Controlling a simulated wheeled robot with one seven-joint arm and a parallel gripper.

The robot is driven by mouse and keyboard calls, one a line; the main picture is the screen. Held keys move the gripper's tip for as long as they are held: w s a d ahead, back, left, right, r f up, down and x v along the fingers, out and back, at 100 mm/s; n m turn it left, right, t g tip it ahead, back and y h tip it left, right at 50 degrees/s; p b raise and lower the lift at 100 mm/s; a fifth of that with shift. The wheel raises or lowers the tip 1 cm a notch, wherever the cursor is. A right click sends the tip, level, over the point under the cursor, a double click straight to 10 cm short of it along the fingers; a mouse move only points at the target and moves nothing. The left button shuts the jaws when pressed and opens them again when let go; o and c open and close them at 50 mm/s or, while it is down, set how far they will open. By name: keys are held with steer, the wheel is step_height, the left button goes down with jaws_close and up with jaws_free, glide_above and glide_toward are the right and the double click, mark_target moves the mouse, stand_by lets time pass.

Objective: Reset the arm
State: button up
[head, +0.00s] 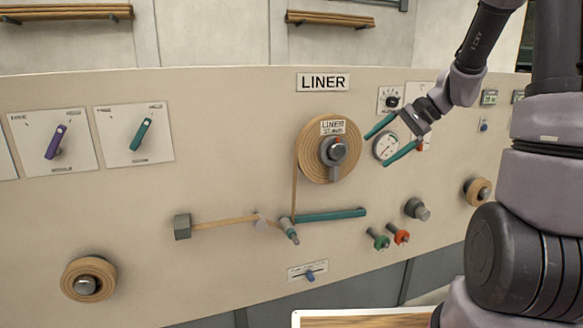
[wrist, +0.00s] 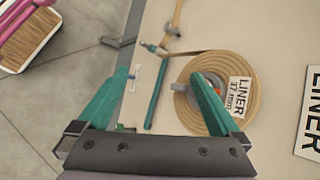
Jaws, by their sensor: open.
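My gripper (head: 376,143) is open, with its two teal fingers spread apart and nothing between them. In the head view it is in front of the panel, right of the tan liner roll (head: 312,152) and over the round gauge (head: 386,147). In the wrist view my gripper (wrist: 155,100) has the liner roll (wrist: 182,105) partly behind its right finger. The roll carries a "LINER 37 mm" label. My arm (head: 470,75) reaches in from the right side of the head view.
The beige panel (head: 230,195) holds a teal bar (head: 330,215), green (head: 378,239) and red (head: 400,234) knobs, and purple (head: 55,142) and teal (head: 140,134) switches. A strip runs left from the roll's tail to a grey block (head: 182,226). A wooden-topped tray (head: 360,319) is below.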

steer(key=s+r+n+t+h, duration=0.2)
steer(key=s+r, duration=0.4)
steer(key=s, duration=0.3)
steer(key=s+r+n+t+h, duration=0.2)
steer(key=s+r+n+h, duration=0.2)
steer(key=s, duration=0.6)
step_height(320, 180, up, 3)
steer(key=shift+s+d+f+h, duration=0.15)
steer(key=shift+s+d+h, duration=0.15)
steer(key=shift+d, duration=0.1)
